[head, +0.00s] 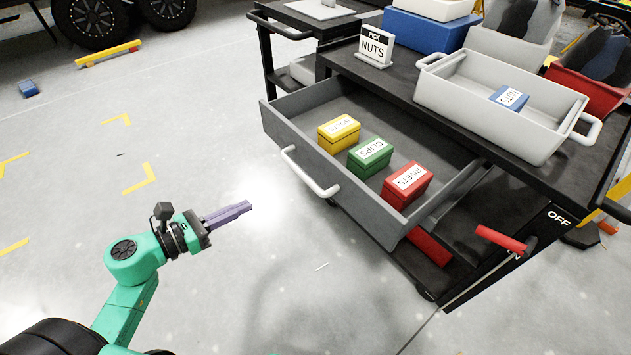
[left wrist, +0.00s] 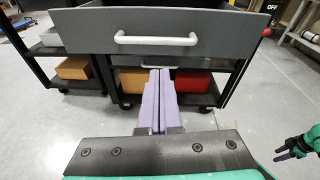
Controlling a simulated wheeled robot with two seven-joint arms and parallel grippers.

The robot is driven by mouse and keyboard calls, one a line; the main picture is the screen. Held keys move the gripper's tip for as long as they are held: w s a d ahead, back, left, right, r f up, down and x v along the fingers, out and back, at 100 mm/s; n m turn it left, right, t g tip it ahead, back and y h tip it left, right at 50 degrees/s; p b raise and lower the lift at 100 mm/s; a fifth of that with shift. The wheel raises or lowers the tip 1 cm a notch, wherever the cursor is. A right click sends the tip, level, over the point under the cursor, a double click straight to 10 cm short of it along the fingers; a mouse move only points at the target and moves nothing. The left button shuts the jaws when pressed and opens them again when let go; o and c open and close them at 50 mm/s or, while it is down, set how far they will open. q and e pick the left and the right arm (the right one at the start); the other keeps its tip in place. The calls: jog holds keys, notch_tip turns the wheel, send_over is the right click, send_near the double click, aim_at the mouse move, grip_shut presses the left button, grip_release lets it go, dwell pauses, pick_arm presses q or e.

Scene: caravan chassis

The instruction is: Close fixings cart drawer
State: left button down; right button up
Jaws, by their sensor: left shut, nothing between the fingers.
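The dark grey drawer (head: 345,190) of the black fixings cart (head: 470,140) is pulled well out. It holds a yellow box (head: 338,133), a green CLIPS box (head: 369,157) and a red RIVETS box (head: 407,185). Its pale bar handle (head: 308,172) faces me and also shows in the left wrist view (left wrist: 155,39). My left gripper (head: 247,207) is shut and empty, in front of the drawer and apart from the handle; its purple fingers (left wrist: 157,75) point toward the cart below the handle. My right gripper (left wrist: 285,153) shows small at the right of the left wrist view.
On the cart top stand a NUTS sign (head: 375,49) and a grey tray (head: 485,105) with a blue NUTS box (head: 509,97). A red-gripped lever (head: 500,238) sits at the cart's right side. The floor around my left gripper is clear.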

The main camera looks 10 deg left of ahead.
pick_arm(q)
jog(key=d+r+m, duration=0.1)
jog(key=d+m, duration=0.1)
jog(key=p, duration=0.3)
send_near(307, 183)
jog(key=x, duration=0.6)
jog(key=shift+w+d, duration=0.1)
jog(key=shift+w, duration=0.1)
jog(key=shift+w+d+f, duration=0.1)
jog(key=shift+w, duration=0.1)
pick_arm(e)
jog(key=r, duration=0.1)
jog(key=s+r, duration=0.1)
jog(key=shift+d+r, duration=0.25)
jog(key=shift+r, duration=0.05)
jog(key=shift+a, duration=0.1)
pick_arm(q)
jog(key=shift+d, duration=0.1)
